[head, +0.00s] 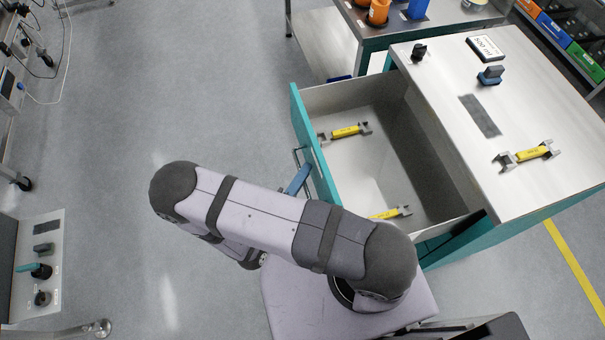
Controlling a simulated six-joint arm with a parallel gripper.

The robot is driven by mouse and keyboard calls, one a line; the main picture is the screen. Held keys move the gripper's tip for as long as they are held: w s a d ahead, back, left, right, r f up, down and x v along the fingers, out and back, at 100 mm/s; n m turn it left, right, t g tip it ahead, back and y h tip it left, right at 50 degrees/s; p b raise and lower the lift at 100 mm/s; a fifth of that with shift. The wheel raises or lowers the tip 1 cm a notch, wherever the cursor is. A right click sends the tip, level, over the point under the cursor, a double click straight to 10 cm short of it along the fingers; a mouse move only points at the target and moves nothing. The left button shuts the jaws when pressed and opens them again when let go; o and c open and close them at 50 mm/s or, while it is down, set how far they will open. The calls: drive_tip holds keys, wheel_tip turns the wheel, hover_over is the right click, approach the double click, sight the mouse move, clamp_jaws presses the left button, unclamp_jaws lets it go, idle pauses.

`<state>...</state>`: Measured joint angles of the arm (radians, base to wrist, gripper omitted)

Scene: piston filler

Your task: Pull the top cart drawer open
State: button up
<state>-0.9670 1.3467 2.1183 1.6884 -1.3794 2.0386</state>
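The top cart drawer (315,148) has a teal front and stands pulled well out from the cart (466,105). Its grey inside is in plain view. Two yellow-and-grey wrench-like tools lie in it, one near the far end (345,132) and one near the close end (390,213). Part of the drawer handle (298,157) shows on the outer face of the teal front. My arm crosses in front of the drawer's near left corner. A blue part (299,179), perhaps of my gripper, shows beside the handle. My arm hides the rest, so contact and finger opening cannot be seen.
On the cart top lie another yellow tool (528,155), a dark strip (480,116), a blue-and-grey piece (490,75) and a labelled plate (485,47). A bench with orange containers (377,12) stands behind. The floor left of the drawer is clear.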

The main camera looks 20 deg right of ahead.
drive_tip(key=b+v, duration=0.2)
drive_tip(key=v, duration=0.5)
drive_tip(key=shift+s, duration=0.1)
idle(0.5)
drive_tip(key=w+a+f+n+g+y+p, duration=0.2)
drive_tip(key=w+a+n+g+y, duration=0.2)
drive_tip(key=w+a+n+y, duration=0.3)
drive_tip(key=w+a+r+n+g+y, duration=0.2)
drive_tip(key=w+a+r+n+y, duration=0.1)
drive_tip(key=r+n+y, duration=0.25)
drive_tip(key=s+d+r+n+g+p, duration=0.1)
drive_tip(key=s+d+r+n+g, duration=0.1)
drive_tip(key=s+d+r+n, duration=0.4)
drive_tip(key=s+d+r+n+g+p, duration=0.1)
drive_tip(key=s+d+r+n+g, duration=0.2)
drive_tip(key=s+d+r+n, duration=0.3)
drive_tip(key=s+d+n+h, duration=0.1)
drive_tip(key=s+d+n, duration=0.1)
drive_tip(key=d+n, duration=0.2)
drive_tip(key=shift+d+r+g+p, duration=0.3)
drive_tip(key=shift+d, duration=0.15)
